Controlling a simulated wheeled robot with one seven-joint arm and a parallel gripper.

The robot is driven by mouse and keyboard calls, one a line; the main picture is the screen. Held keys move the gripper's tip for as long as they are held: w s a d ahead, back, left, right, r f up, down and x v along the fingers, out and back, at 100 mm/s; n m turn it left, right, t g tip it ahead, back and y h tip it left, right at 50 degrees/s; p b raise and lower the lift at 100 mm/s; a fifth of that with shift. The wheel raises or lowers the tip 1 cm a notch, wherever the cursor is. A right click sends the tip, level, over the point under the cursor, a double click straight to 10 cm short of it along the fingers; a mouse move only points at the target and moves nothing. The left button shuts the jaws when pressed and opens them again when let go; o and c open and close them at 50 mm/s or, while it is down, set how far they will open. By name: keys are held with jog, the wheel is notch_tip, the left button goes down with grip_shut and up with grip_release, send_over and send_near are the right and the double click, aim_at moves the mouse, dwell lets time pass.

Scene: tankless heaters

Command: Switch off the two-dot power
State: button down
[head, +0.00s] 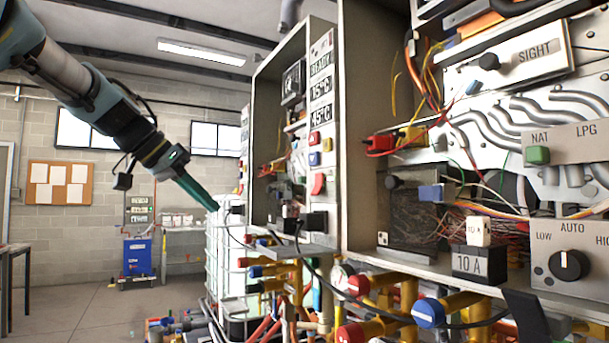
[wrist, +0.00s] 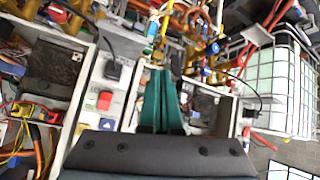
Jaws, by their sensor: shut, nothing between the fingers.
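My gripper (head: 214,206) is shut and empty, its teal fingers held together in front of the far heaters. In the wrist view the shut fingers (wrist: 163,78) point into the scene, right of a white control panel (wrist: 88,108). That panel carries a red switch (wrist: 104,99), apart from the fingers. In the head view the middle heater (head: 268,112) has a red rocker switch (head: 318,184) low on its front panel, below small red, yellow and blue buttons. A small white dotted tag (head: 383,239) sits on the nearest heater; its dots are too small to count.
The nearest open heater (head: 349,120) fills the right, with wires and a 10 A block (head: 479,263). A black cable (head: 335,287) and coloured pipe valves (head: 428,312) hang below. A caged white tank (head: 226,260) stands behind.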

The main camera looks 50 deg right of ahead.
aim_at(316, 189)
jog(key=s+d+r+m+g+h, duration=0.1)
jog(key=s+d+r+m+g, duration=0.1)
jog(key=s+d+r+m, duration=0.2)
jog(key=s+r, duration=0.3)
jog(key=r, duration=0.4)
jog(key=shift+s+d+m+g+h+p, duration=0.3)
jog(key=shift+g, duration=0.1)
jog(key=shift+f, duration=0.1)
jog(key=p+x, duration=0.6)
jog(key=x, duration=0.7)
jog(key=shift+s+d+f+p, duration=0.1)
jog(key=shift+d+p, duration=0.15)
jog(key=shift+p, duration=0.1)
jog(key=shift+d+f, duration=0.15)
jog(key=shift+f+b, duration=0.15)
jog(key=shift+b, duration=0.25)
jog(key=f+h+b, duration=0.1)
jog(key=b, duration=0.4)
jog(key=shift+s+d+f, duration=0.1)
jog(key=shift+d+r, duration=0.1)
jog(key=shift+r, duration=0.4)
jog(key=shift+r+p, duration=0.1)
jog(key=shift+p, duration=0.2)
